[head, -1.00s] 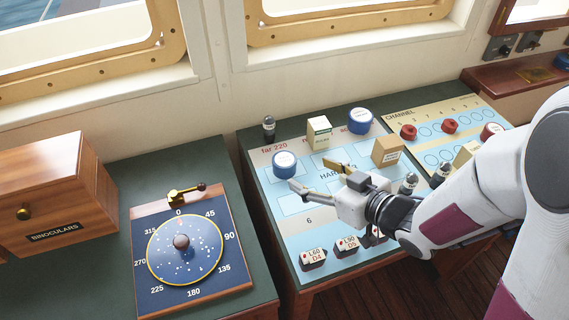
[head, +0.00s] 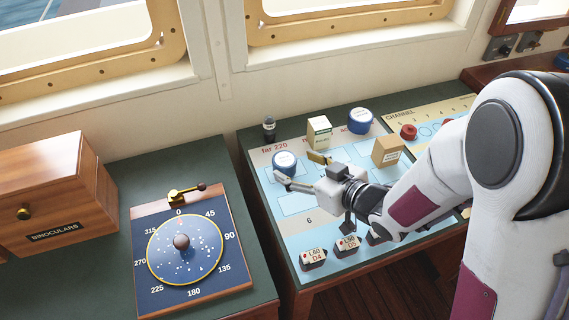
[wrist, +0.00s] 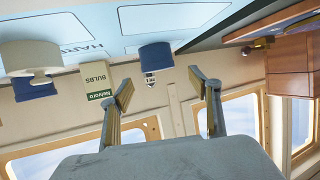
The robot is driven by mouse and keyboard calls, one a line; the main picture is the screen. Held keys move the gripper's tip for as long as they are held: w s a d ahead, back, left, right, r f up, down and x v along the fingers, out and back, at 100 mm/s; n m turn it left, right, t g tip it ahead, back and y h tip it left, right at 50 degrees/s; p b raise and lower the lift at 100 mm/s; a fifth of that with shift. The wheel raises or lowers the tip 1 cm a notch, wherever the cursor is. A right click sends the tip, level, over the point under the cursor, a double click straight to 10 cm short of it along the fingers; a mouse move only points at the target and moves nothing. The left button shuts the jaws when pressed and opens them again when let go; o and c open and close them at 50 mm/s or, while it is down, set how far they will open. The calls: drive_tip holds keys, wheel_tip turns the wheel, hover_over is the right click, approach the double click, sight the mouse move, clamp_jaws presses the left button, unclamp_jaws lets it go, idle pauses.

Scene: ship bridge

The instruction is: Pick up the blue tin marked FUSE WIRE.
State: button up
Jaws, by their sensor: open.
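Two blue tins with pale tops stand on the chart desk, and I cannot read the label of either. The nearer blue tin (head: 284,160) is at the left of the chart. It also shows in the wrist view (wrist: 155,56), seen beyond the gap between the fingers. The other blue tin (head: 360,122) stands at the back right and is partly hidden in the wrist view (wrist: 36,90). My gripper (head: 299,168) is open and empty, low over the chart, its fingertips close to the nearer tin. I cannot tell whether they touch it.
A white-and-green BULBS carton (head: 319,132) and a brown box (head: 388,152) stand right of the nearer tin. A small dark bottle (head: 269,128) is behind it. The compass board (head: 186,248) and binoculars box (head: 50,200) are left.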

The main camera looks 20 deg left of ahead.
sight(285, 160)
drive_tip(key=shift+w+a+f, duration=0.25)
drive_tip(key=shift+a, duration=0.25)
drive_tip(key=shift+x, duration=2.55)
drive_tip(key=shift+w, duration=0.15)
drive_tip(key=c, duration=1.2)
